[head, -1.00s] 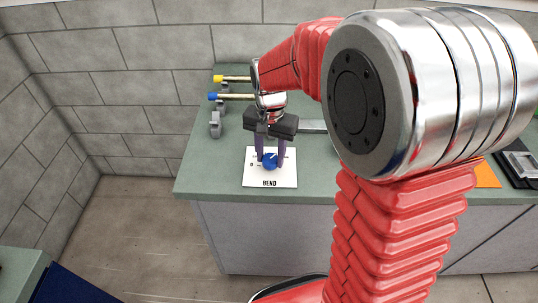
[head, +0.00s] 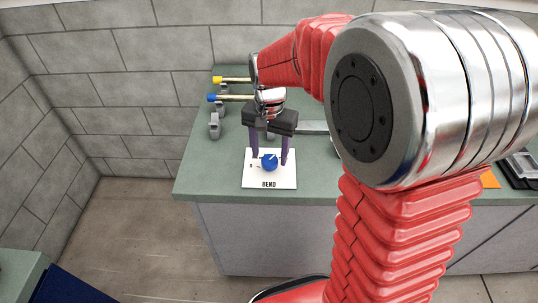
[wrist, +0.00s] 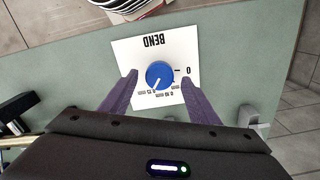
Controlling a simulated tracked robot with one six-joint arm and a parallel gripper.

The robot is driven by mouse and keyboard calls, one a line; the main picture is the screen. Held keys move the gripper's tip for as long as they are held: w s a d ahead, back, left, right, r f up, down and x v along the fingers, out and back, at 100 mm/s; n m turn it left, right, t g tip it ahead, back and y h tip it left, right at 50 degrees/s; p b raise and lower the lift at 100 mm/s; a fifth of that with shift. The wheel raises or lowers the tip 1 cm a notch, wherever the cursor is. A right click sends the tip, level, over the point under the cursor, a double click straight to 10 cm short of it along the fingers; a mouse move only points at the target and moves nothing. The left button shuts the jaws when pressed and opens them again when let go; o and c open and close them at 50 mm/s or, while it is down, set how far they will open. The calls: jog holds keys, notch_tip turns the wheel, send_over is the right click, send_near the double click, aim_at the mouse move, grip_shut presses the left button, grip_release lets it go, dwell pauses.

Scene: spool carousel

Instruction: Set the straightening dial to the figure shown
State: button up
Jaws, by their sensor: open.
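The blue straightening dial (head: 269,163) sits on a white plate marked BEND (head: 284,178) near the front edge of the bench. In the wrist view the dial (wrist: 159,75) shows a pale pointer line toward the lower left, and the plate (wrist: 128,54) appears upside down with a 0 at its right. In the wrist view the fingertips (wrist: 158,77) also stand clear of the dial.
Rods with a yellow end (head: 217,79) and a blue end (head: 211,97) lie at the back left of the green bench (head: 205,170). A small grey bracket (head: 214,127) stands left of the plate. An orange sheet (head: 490,179) and a dark tray (head: 522,168) are at right.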

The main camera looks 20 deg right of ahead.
aim_at(270, 159)
notch_tip(270, 159, up, 12)
dwell(0.5)
jog(key=shift+r, duration=0.1)
jog(key=n, duration=1.4)
jog(key=shift+r, duration=0.1)
notch_tip(270, 159, down, 14)
jog(key=shift+r, duration=0.1)
dwell(0.7)
